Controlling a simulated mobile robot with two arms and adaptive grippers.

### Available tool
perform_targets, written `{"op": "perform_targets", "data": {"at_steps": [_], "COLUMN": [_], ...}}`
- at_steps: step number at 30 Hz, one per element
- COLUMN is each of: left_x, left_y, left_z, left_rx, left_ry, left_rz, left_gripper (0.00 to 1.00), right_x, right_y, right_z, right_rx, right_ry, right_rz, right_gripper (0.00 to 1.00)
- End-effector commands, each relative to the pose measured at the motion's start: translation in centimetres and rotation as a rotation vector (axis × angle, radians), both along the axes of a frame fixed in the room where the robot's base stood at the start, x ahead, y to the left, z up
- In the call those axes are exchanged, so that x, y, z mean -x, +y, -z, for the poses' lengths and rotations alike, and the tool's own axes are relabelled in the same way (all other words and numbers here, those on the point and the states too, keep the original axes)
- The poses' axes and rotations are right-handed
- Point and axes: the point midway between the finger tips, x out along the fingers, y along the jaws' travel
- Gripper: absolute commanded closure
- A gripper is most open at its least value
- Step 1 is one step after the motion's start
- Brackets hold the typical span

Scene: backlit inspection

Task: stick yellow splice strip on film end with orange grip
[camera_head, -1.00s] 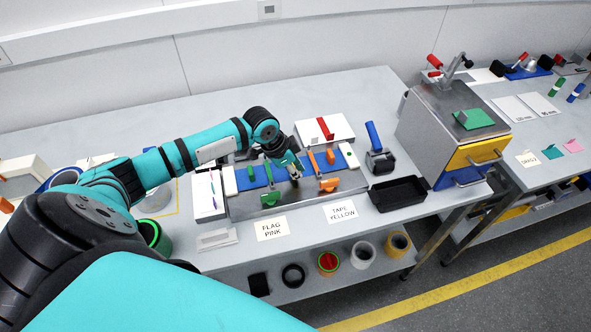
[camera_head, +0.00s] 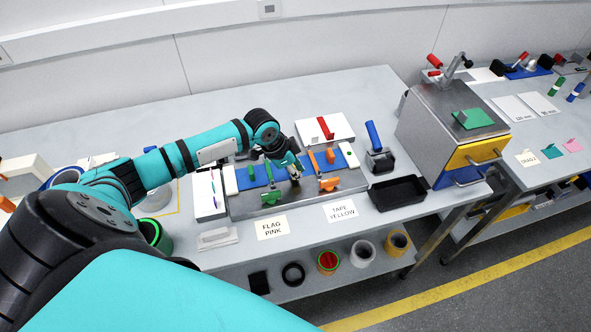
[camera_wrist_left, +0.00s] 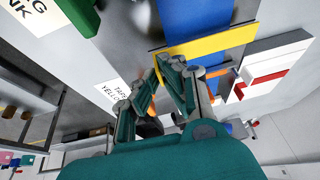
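My left gripper (camera_head: 296,178) is low over the middle of the metal splicing plate (camera_head: 245,207), between the green and orange grips. In the left wrist view, its fingers (camera_wrist_left: 159,66) converge at one end of a yellow strip (camera_wrist_left: 215,41) and look shut on it. The strip stretches out flat across the blue film (camera_wrist_left: 235,128). The blue film (camera_head: 248,180) also shows on the plate in the head view. The orange grip (camera_head: 329,185) is right of my gripper; the green grip (camera_head: 270,197) is left. The fingers hide the film's middle. My right gripper is out of view.
A white box with a red handle (camera_head: 325,130) stands behind the plate. A roller with a blue handle (camera_head: 378,150) and a black tray (camera_head: 398,192) stand to its right. A white tray with pens (camera_head: 207,195) is on the left. Label cards (camera_head: 341,210) lie in front.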

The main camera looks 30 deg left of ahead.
Motion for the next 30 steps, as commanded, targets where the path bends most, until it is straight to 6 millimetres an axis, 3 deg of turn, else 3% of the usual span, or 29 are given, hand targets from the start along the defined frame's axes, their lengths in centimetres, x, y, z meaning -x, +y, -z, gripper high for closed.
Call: {"op": "perform_targets", "data": {"at_steps": [21, 30], "left_x": [0.0, 0.0], "left_y": [0.0, 0.0], "left_z": [2.3, 2.2], "left_rx": [0.001, -0.001], "left_ry": [0.001, 0.001], "left_rz": [0.0, 0.0], "left_gripper": [1.0, 1.0], "right_x": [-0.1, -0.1], "right_y": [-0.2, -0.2], "right_z": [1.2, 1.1], "right_rx": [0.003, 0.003], "right_ry": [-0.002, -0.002], "right_rz": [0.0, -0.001], "right_gripper": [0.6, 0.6]}}
